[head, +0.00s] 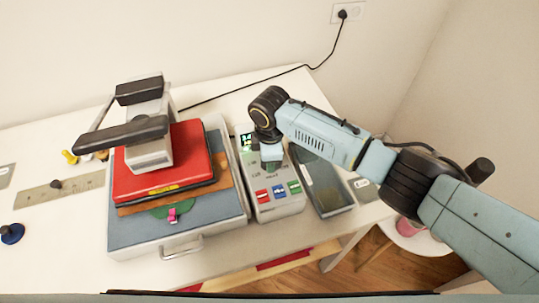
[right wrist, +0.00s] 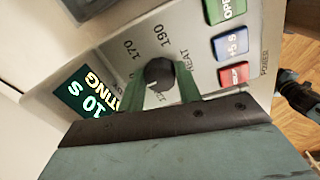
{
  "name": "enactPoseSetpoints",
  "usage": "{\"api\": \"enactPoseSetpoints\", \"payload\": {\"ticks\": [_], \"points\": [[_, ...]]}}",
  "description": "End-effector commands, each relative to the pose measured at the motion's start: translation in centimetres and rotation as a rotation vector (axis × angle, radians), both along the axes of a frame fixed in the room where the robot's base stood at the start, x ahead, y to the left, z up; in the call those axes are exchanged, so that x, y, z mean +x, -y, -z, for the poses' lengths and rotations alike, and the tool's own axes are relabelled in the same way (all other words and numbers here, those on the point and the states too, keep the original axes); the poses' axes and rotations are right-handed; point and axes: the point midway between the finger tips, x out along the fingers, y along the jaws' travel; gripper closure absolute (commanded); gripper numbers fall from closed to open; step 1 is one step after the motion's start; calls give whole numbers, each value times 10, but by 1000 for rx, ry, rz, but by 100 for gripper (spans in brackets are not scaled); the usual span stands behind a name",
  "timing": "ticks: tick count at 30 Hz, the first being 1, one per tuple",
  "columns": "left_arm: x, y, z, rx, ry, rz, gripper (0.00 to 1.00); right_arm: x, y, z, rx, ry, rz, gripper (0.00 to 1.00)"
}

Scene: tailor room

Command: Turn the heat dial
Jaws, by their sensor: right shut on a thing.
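The heat dial (right wrist: 159,74) is a small round black knob on the grey control box (head: 274,211). The right wrist view shows its scale with 170 and 190 and the word HEAT. My right gripper (right wrist: 160,88) is shut on the dial, with one green finger on each side of it. In the head view my right gripper (head: 271,164) points down at the box and hides the dial. A lit display (right wrist: 84,97) beside the dial shows "10 S" and letters ending in "TING". My left gripper is not in view.
A grey tray (head: 330,199) lies right of the box. Red, blue and green buttons (head: 279,190) sit at the box's front. A black cable (head: 250,84) runs to the wall socket.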

Motion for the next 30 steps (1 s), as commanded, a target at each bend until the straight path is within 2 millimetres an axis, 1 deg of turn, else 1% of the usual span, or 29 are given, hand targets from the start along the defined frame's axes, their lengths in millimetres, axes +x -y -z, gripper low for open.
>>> {"api": "enactPoseSetpoints", "payload": {"ticks": [8,9,13,23,26,29,30], "points": [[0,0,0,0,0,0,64,1,0,0,-1,1,0,89],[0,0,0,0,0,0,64,1,0,0,-1,1,0,62],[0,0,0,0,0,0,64,1,0,0,-1,1,0,45],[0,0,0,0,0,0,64,0,0,-2,0,1,-1,44],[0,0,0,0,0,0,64,0,0,-12,1,2,-1,44],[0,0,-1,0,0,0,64,0,0,-29,2,5,-3,44],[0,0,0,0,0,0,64,-1,0,-38,1,6,-3,44]]}}
